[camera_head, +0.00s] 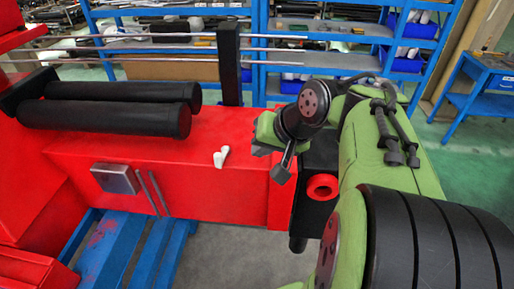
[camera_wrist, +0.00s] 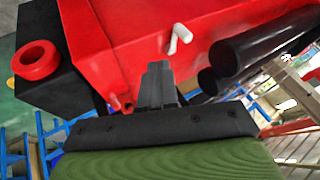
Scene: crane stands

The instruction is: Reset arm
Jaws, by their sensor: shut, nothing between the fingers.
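My gripper (camera_head: 279,158) is at the end of my green arm, in front of the right end of the red machine (camera_head: 110,135). Its fingers are together and empty in the wrist view (camera_wrist: 157,82). A small white handle (camera_head: 221,157) is on the red face, left of the gripper and apart from it. In the wrist view the white handle (camera_wrist: 179,38) shows just beyond the fingertips, to the upper right. A red ring (camera_head: 322,187) on a black block is right of the gripper in the head view; the ring also shows at the left of the wrist view (camera_wrist: 37,60).
Two black cylinders (camera_head: 105,118) lie on the left of the machine. A black post (camera_head: 229,65) with long metal rods stands behind. Blue shelving (camera_head: 260,50) fills the back. A blue pallet (camera_head: 135,245) is below. Open floor (camera_head: 450,165) shows at the right.

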